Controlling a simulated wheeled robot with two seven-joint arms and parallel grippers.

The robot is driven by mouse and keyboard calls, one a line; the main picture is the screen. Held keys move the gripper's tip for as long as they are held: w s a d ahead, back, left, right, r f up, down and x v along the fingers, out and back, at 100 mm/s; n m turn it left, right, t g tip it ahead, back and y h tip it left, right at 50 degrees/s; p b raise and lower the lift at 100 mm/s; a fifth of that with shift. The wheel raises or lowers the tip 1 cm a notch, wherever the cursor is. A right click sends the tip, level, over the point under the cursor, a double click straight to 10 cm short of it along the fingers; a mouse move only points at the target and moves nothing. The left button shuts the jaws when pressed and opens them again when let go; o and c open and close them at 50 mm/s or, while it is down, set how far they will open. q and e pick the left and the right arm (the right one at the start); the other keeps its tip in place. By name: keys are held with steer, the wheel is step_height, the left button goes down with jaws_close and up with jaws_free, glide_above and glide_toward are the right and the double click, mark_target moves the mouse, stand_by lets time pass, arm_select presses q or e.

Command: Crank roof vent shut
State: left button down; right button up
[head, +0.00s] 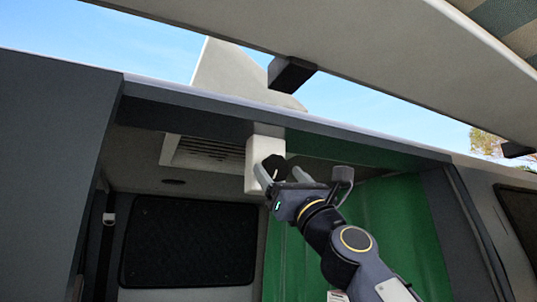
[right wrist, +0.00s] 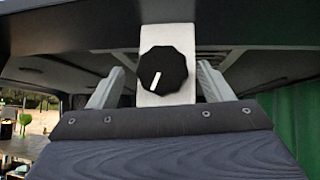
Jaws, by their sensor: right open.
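A black faceted knob (head: 275,166) sits on a white box (head: 252,160) under the van's roof edge. In the right wrist view the knob (right wrist: 162,70) is face on, its white pointer line aimed down and slightly left, on the white plate (right wrist: 167,38). My right gripper (head: 280,174) is open, its fingers on either side of the knob; the wrist view shows gaps between the fingers (right wrist: 160,72) and the knob. A pale wedge-shaped panel (head: 238,77), apparently the vent lid, stands tilted up above the roof. My left gripper is out of view.
A slatted grille (head: 208,150) is in the ceiling left of the box. A green curtain (head: 400,225) hangs behind my right arm. An awning (head: 400,45) with a dark bracket (head: 290,73) overhangs the opening. A dark panel (head: 190,240) is at the back.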

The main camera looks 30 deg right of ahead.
steer(key=shift+p+x, duration=0.5)
steer(key=shift+x, duration=0.55)
steer(key=shift+w+r, duration=0.1)
steer(key=shift+w, duration=0.05)
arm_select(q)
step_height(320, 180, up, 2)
arm_select(e)
steer(key=c, duration=1)
steer(key=shift+o, duration=0.2)
steer(key=shift+y, duration=0.3)
steer(key=shift+d+n+y, duration=0.1)
steer(key=shift+n+y, duration=0.3)
steer(key=shift+n, duration=0.3)
